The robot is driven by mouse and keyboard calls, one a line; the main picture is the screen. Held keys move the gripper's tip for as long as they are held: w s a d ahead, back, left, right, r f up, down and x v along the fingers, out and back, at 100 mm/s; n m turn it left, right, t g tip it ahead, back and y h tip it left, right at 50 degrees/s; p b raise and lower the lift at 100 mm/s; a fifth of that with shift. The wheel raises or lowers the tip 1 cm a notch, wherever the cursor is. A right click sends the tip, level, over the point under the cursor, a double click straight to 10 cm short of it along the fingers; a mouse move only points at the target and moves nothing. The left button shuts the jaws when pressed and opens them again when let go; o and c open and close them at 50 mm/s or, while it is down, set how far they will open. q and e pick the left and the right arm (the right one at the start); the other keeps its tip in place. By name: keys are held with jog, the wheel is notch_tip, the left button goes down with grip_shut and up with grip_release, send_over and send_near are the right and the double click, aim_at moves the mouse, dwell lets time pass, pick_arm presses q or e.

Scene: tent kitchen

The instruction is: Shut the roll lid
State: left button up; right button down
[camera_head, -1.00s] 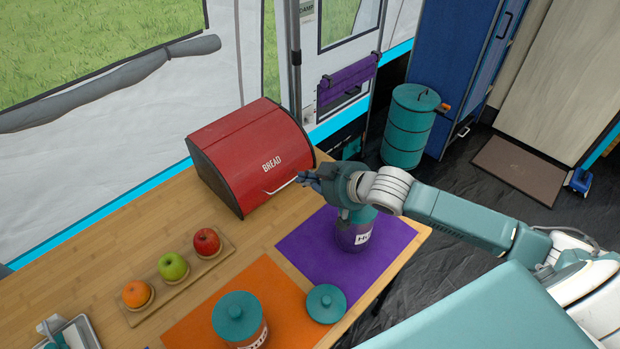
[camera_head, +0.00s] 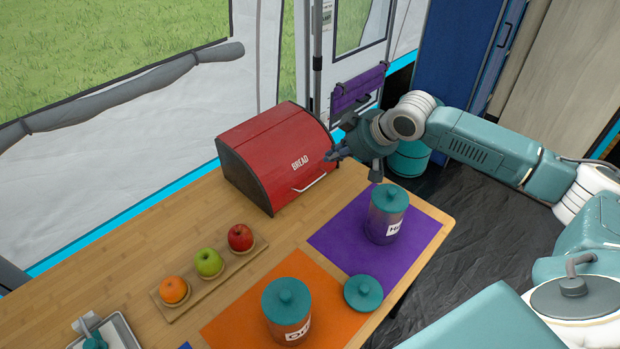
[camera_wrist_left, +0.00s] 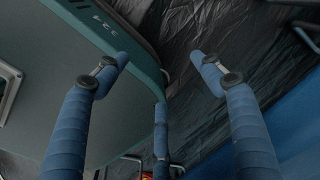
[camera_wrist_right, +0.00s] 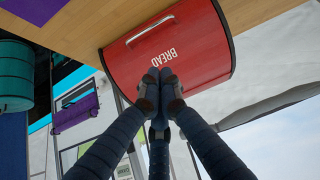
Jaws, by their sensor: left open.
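The red bread box (camera_head: 275,150) stands at the back of the wooden table. Its curved roll lid (camera_head: 295,150) reads BREAD and is down over the front, with the pale handle (camera_head: 309,183) low near the tabletop. The box also shows upside down in the right wrist view (camera_wrist_right: 190,45). My right gripper (camera_head: 331,156) is beside the upper right of the lid, holding nothing; its fingertips are together in the right wrist view (camera_wrist_right: 160,78), in front of the lettering. I cannot tell whether they touch the lid. My left gripper (camera_wrist_left: 162,65) is open and empty, away from the box.
A teal-lidded jar (camera_head: 389,215) stands on a purple mat (camera_head: 335,240). A fruit board (camera_head: 222,272) holds an orange and two apples. Bare table lies before the box.

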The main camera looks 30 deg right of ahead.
jog(key=x, duration=0.6)
jog(key=p, duration=0.1)
send_over(314, 183)
notch_tip(314, 183, down, 5)
pick_arm(q)
jog(key=shift+w+d+r, duration=0.1)
jog(key=shift+d+r, duration=0.4)
jog(key=shift+r, duration=0.15)
pick_arm(e)
jog(key=shift+s+d+f, duration=0.15)
jog(key=shift+s+f, duration=0.2)
jog(key=shift+f, duration=0.2)
jog(key=shift+s+d+f, duration=0.1)
jog(key=shift+s+f, duration=0.1)
jog(key=shift+f, duration=0.4)
jog(key=shift+s+f, duration=0.15)
jog(key=shift+f, duration=0.45)
pick_arm(q)
jog(key=shift+d+f, duration=0.1)
jog(key=shift+d, duration=0.2)
